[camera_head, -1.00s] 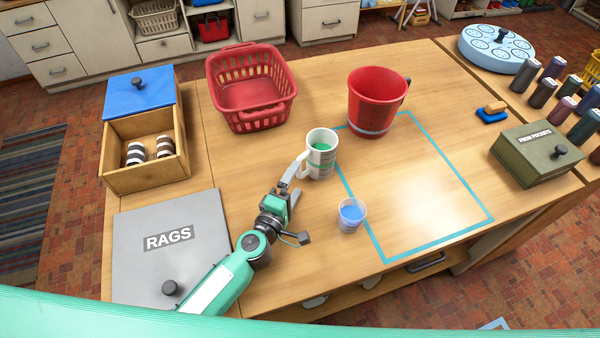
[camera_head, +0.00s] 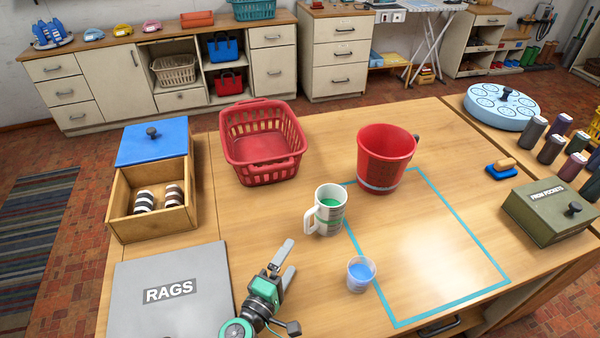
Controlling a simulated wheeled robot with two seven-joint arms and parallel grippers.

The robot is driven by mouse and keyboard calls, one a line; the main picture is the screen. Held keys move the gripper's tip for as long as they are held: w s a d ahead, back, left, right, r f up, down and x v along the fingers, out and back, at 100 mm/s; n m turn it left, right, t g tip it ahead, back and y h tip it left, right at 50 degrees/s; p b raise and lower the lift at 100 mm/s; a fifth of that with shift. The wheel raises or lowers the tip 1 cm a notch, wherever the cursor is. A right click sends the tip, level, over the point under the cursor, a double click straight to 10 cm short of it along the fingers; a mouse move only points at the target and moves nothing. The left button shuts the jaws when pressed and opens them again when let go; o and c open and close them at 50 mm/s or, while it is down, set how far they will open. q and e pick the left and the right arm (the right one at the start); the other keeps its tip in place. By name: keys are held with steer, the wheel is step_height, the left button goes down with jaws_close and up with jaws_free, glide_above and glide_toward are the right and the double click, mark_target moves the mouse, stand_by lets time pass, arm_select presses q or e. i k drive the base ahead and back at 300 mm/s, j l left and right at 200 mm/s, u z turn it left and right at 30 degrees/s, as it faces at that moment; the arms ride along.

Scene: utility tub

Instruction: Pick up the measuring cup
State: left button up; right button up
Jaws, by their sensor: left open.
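The measuring cup (camera_head: 330,213) is white with dark markings, a handle on its left side and green inside. It stands upright on the wooden worktop, just left of the blue outlined area. My left gripper (camera_head: 290,256) is open and empty, in front and to the left of the cup. Its fingertips point up toward the handle, with a small gap of bare worktop between. A small clear cup with blue contents (camera_head: 360,275) stands right of the gripper. My right gripper is not in view.
A red bucket (camera_head: 385,157) stands behind the cup to the right. A red basket (camera_head: 262,143) is behind to the left. The rags box (camera_head: 170,292) and an open wooden box (camera_head: 150,195) fill the left side. The blue outlined area (camera_head: 440,304) is mostly clear.

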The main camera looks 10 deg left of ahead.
mark_target(361, 271)
steer(key=k, duration=1)
